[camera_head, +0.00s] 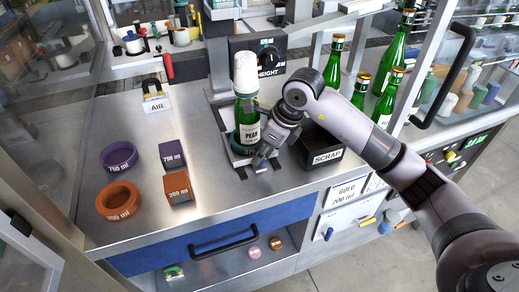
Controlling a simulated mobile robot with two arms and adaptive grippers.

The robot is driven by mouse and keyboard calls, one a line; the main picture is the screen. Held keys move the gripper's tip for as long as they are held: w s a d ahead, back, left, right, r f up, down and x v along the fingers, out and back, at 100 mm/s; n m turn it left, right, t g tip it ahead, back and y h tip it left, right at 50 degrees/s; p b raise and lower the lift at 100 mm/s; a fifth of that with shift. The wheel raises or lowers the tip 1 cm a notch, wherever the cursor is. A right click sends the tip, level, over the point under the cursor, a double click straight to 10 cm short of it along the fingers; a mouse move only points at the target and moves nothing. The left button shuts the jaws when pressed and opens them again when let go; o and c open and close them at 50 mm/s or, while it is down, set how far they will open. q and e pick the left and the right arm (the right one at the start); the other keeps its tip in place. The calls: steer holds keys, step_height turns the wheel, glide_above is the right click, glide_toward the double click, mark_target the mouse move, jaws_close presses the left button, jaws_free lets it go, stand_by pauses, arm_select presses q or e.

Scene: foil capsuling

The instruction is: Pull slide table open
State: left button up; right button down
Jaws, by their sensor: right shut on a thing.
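The slide table (240,160) is a small metal plate under the height unit, in the middle of the steel worktop. A green bottle (246,128) labelled PEAR stands upright on it, with a white cap or sleeve (245,75) over its neck. My right gripper (262,161) reaches down from the right to the front right of the bottle. It is shut at the front of the slide table; its fingers hide the exact part they hold. My left gripper is not in view.
A black SCRAP bin (319,148) stands just right of the gripper, with several green bottles (387,95) beyond. Purple (119,156) and orange (118,200) rings and two small boxes sit on the left. A blue drawer (215,240) is below. The worktop front is clear.

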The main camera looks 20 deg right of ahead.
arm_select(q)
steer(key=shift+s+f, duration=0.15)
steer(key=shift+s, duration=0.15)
arm_select(e)
steer(key=shift+s+d, duration=0.1)
steer(key=shift+s, duration=0.65)
steer(key=c, duration=1.4)
jaws_free()
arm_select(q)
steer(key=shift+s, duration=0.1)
arm_select(e)
steer(key=v, duration=1.2)
